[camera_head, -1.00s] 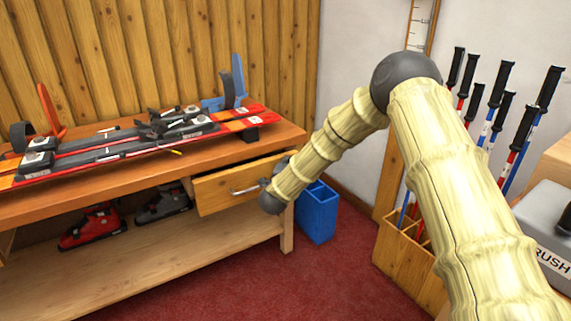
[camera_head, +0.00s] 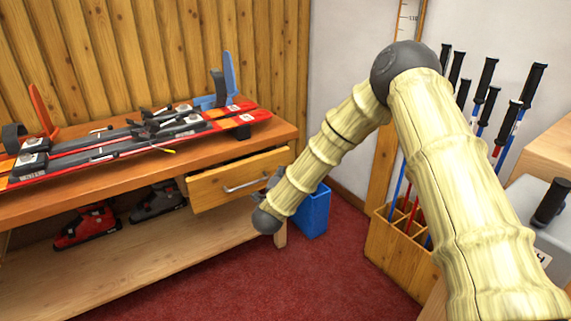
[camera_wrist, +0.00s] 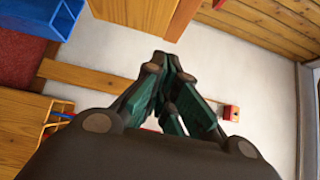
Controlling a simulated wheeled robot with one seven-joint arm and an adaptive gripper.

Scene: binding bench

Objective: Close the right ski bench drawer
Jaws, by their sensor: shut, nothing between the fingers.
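The right ski bench drawer (camera_head: 225,189) is a light wood drawer with a metal bar handle (camera_head: 247,185), under the right end of the bench top. It stands partly open, with a dark gap above its front. My gripper (camera_head: 273,181) is near the right end of the drawer front, mostly hidden behind my arm; I cannot tell whether it touches. In the wrist view my gripper (camera_wrist: 172,62) has its dark green fingers drawn together and empty. A light wood panel, perhaps the drawer, shows beyond the fingertips at the top.
The bench (camera_head: 100,188) holds red skis (camera_head: 200,122); ski boots (camera_head: 87,226) stand on its lower shelf. A blue bin (camera_head: 313,212) stands on the red floor right of the bench. A wooden rack (camera_head: 395,250) with several ski poles stands further right.

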